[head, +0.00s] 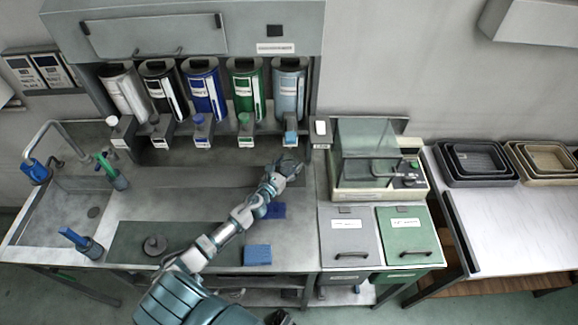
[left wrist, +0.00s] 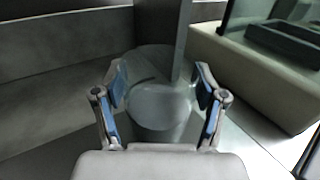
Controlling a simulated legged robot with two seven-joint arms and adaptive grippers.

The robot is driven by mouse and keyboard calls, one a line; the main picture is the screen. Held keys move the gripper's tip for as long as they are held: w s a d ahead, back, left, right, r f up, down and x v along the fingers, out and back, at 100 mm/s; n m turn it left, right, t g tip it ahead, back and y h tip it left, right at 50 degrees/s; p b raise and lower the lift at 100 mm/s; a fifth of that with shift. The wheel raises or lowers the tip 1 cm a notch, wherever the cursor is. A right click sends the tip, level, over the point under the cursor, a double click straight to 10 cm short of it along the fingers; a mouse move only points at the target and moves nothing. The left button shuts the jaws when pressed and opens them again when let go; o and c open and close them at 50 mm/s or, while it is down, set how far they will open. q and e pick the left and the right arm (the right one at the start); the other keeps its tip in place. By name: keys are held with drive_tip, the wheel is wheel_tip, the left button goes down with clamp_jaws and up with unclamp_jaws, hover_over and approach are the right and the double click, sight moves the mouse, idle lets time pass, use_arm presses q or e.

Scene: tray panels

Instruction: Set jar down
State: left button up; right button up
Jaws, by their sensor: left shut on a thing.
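My left arm reaches up across the counter in the head view, and its gripper (head: 288,167) is near the counter's back right, below the light blue dispenser. In the left wrist view, the left gripper (left wrist: 161,88) has its two blue-padded fingers on either side of a pale, see-through jar (left wrist: 158,102) and is shut on it. The jar looks upright. In the head view, the gripper largely hides the jar. I cannot tell whether its base touches the counter. My right gripper does not show clearly in either view.
Several dispensers (head: 204,90) hang along the back. A glass-lidded box (head: 378,180) stands right of the gripper. Two blue pads (head: 257,255) lie on the counter. A sink (head: 75,205) is at the left. The counter left of the gripper is mostly clear.

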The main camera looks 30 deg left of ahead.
use_arm(q)
drive_tip(key=shift+d+f, duration=0.15)
drive_tip(key=shift+f, duration=0.05)
drive_tip(key=o, duration=1.4)
drive_tip(key=shift+d, duration=0.1)
drive_tip(key=shift+c, duration=0.2)
drive_tip(key=o, duration=0.3)
drive_tip(key=shift+d, duration=0.1)
drive_tip(key=shift+o, duration=0.2)
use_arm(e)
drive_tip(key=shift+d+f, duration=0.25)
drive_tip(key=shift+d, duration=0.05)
